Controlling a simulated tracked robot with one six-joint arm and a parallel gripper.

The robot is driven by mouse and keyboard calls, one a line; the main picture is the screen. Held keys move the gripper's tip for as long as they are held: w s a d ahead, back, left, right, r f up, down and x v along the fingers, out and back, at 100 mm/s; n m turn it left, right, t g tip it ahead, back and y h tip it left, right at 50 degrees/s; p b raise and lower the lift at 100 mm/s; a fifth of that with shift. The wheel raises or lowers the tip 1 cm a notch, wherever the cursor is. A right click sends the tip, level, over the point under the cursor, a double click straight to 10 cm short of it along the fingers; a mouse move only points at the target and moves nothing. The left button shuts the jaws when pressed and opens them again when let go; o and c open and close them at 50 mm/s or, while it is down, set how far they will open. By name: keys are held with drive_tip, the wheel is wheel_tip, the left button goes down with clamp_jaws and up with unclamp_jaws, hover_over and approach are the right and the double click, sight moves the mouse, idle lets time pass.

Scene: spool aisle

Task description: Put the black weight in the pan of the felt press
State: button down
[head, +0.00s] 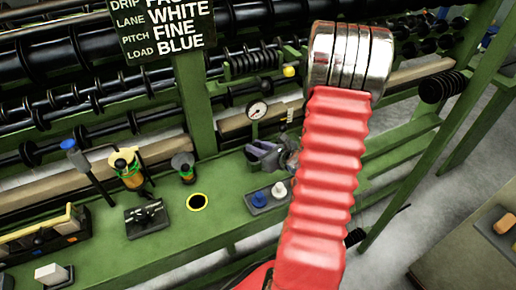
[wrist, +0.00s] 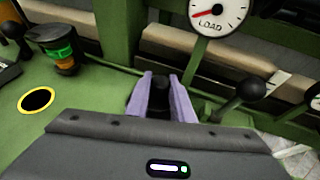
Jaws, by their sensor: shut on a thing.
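My gripper (head: 262,152) hangs over the green bench in the head view. Its lilac fingers also show in the wrist view (wrist: 161,95), shut on a small dark thing (wrist: 157,92) that looks like the black weight. The fingers hide much of it. A white dial marked LOAD (wrist: 219,12) stands beyond the fingers, up and right; it also shows in the head view (head: 257,110). I cannot make out the pan of the felt press. A blue weight (head: 259,199) and a white weight (head: 279,190) stand on a small tray below my gripper.
The green bench (head: 225,222) has a yellow-rimmed hole (head: 197,201), an amber pot (head: 127,170) and a black-knobbed lever (wrist: 252,88). Black rollers run behind. A sign (head: 165,28) reads LOAD BLUE. My red arm covers the middle right of the head view.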

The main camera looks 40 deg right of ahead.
drive_tip(key=shift+f, duration=0.55)
drive_tip(key=shift+f, duration=0.1)
drive_tip(key=c, duration=1.8)
unclamp_jaws()
drive_tip(key=v, duration=1.2)
drive_tip(key=shift+a, duration=0.1)
